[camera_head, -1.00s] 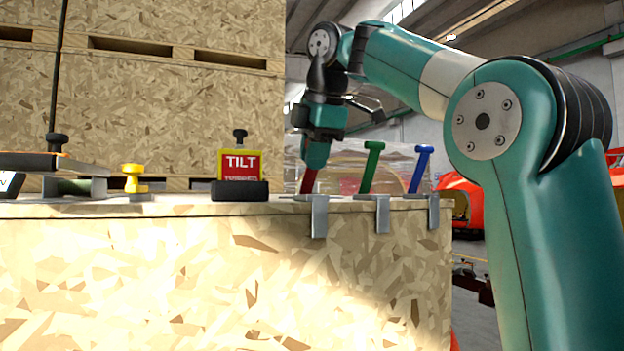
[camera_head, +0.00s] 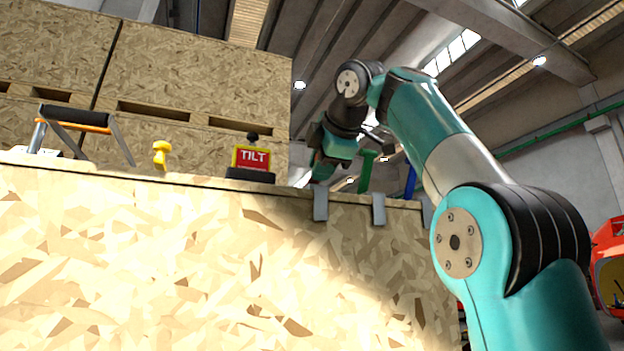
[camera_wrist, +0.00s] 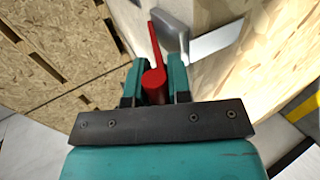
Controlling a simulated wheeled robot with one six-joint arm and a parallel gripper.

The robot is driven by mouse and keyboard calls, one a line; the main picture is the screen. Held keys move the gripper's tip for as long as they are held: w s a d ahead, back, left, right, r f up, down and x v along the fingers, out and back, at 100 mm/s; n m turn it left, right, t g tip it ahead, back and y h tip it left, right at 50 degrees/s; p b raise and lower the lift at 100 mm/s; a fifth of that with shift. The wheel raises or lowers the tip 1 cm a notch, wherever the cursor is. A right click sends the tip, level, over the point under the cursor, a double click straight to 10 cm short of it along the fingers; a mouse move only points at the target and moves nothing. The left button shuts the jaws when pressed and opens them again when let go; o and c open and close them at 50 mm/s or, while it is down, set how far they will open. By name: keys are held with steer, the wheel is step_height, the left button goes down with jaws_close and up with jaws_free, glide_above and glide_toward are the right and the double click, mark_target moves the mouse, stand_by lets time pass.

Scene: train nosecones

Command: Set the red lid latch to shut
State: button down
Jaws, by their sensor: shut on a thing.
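The red lid latch (camera_wrist: 154,78) shows in the wrist view as a red lever with a rounded end, between the two fingers of my gripper (camera_wrist: 154,88). The fingers are shut on it. A grey metal bracket (camera_wrist: 172,30) lies beside the lever's far end. In the head view my gripper (camera_head: 318,172) is low at the box's top edge, above a grey clip (camera_head: 320,204). The red latch cannot be made out there, hidden by the gripper and the edge.
A green latch (camera_head: 366,170) and a blue latch (camera_head: 409,181) stand close to the right of my gripper. A TILT sign (camera_head: 252,159), a yellow knob (camera_head: 160,153) and an orange-and-black handle (camera_head: 75,119) stand to the left on the wooden box (camera_head: 200,260). Stacked wooden crates (camera_head: 200,80) rise behind.

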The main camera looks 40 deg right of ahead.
steer(key=shift+s+f+b, duration=0.15)
steer(key=shift+f+b, duration=0.3)
steer(key=shift+f, duration=0.3)
steer(key=c, duration=1.1)
jaws_free()
steer(key=shift+o, duration=0.2)
steer(key=shift+s, duration=0.1)
